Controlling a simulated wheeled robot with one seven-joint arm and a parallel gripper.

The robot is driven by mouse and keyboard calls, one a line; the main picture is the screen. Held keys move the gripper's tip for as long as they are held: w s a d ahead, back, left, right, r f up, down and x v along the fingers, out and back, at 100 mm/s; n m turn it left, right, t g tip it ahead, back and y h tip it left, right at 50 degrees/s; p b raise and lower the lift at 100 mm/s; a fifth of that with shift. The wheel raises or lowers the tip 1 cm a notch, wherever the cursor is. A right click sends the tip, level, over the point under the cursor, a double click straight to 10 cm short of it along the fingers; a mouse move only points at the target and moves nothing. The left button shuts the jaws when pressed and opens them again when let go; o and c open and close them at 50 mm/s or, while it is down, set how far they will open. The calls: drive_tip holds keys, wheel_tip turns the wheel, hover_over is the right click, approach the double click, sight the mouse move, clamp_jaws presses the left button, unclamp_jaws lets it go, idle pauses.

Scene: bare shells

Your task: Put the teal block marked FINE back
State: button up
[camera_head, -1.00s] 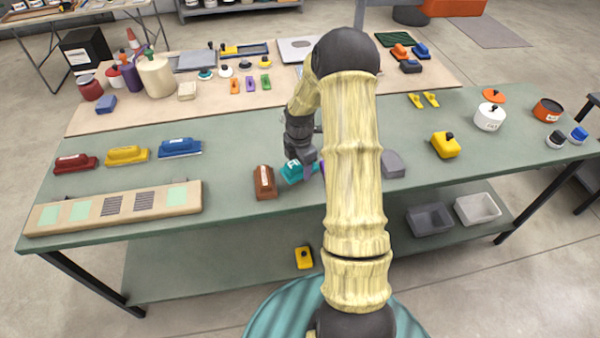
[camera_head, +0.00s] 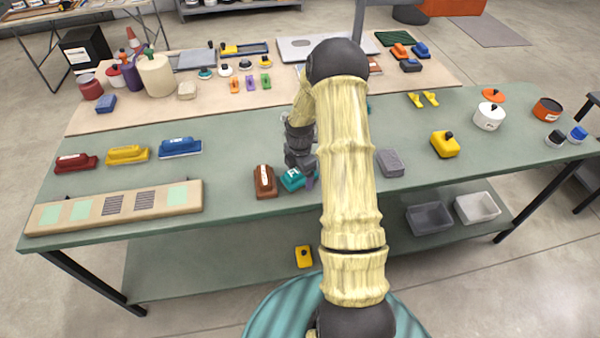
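The teal block (camera_head: 291,180) with a pale label sits on the green bench near its front edge, just right of a brown block (camera_head: 265,181). The label is too small to read surely. My gripper (camera_head: 303,168) is at the block's upper right side, pointing down. My arm hides part of that area, so I cannot tell whether the fingers touch the block. A small purple piece (camera_head: 310,182) shows at the block's right, beside my arm. A beige rack (camera_head: 193,198) with green and dark striped patches lies at the bench's left front.
Red (camera_head: 76,163), yellow (camera_head: 127,154) and blue (camera_head: 180,148) handled blocks stand behind the rack. A grey block (camera_head: 390,163) and a yellow block (camera_head: 445,144) stand right of my arm. The bench between the blue and brown blocks is clear.

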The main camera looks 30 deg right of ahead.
wheel_tip(320, 180, up, 12)
drive_tip(key=b, duration=0.1)
drive_tip(key=shift+r+b, duration=0.2)
drive_tip(key=shift+b, duration=0.1)
idle(0.3)
idle(0.4)
drive_tip(key=s+a+r+m+t, duration=0.1)
drive_tip(key=s+a+r+m, duration=0.2)
drive_tip(key=s+a+m, duration=0.4)
drive_tip(key=s+a+r+m+t, duration=0.1)
drive_tip(key=s+a+r+m, duration=0.2)
drive_tip(key=s+a+m, duration=0.5)
drive_tip(key=s+m, duration=0.3)
drive_tip(key=m, duration=0.1)
drive_tip(key=shift+s+a+t, duration=0.25)
drive_tip(key=shift+s+t, duration=0.05)
drive_tip(key=shift+s, duration=0.1)
